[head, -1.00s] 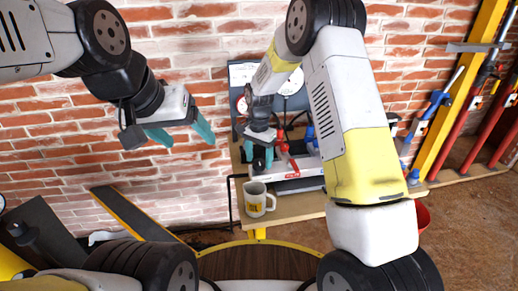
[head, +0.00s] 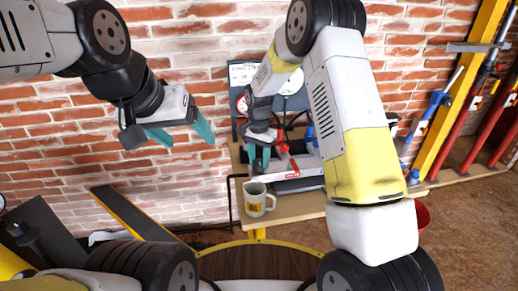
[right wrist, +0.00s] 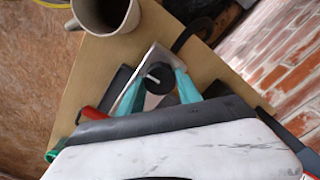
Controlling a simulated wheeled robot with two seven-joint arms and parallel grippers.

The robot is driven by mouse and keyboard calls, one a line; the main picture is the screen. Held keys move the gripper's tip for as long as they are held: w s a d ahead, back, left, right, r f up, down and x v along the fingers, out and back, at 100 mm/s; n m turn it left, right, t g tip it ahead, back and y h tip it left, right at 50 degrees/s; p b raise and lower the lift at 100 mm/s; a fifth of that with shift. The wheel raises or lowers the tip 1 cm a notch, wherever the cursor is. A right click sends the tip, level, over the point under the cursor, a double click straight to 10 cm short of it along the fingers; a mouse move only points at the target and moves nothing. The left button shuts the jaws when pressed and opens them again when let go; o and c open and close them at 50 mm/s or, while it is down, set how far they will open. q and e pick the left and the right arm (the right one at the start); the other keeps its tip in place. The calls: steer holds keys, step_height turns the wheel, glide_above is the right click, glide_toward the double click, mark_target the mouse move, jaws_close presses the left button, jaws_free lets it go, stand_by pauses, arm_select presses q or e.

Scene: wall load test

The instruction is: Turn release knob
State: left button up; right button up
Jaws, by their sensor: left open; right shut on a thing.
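A black round knob (right wrist: 159,79) with a pale pin on its face shows in the right wrist view, between the teal fingers of my right gripper (right wrist: 158,88). The fingers are shut on it, one on each side. In the head view my right gripper (head: 259,160) reaches down at the bench, behind the mug; the knob there is mostly hidden by the fingers. My left gripper (head: 181,136) is open and empty in front of the brick wall, well left of the bench.
A mug (head: 255,203) with dark contents stands near the front of the wooden bench (head: 295,209). A panel with round gauges (head: 291,81) stands behind. Red and black equipment lies right of my right gripper. A yellow post (head: 462,95) and red tubes stand at the right.

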steer(key=n, duration=0.3)
steer(key=shift+n, duration=0.4)
steer(key=n, duration=0.4)
steer(key=shift+n, duration=0.3)
steer(key=n, duration=0.4)
steer(key=shift+n, duration=2.4)
steer(key=o, duration=1.4)
steer(key=shift+c, duration=0.2)
steer(key=shift+r, duration=0.15)
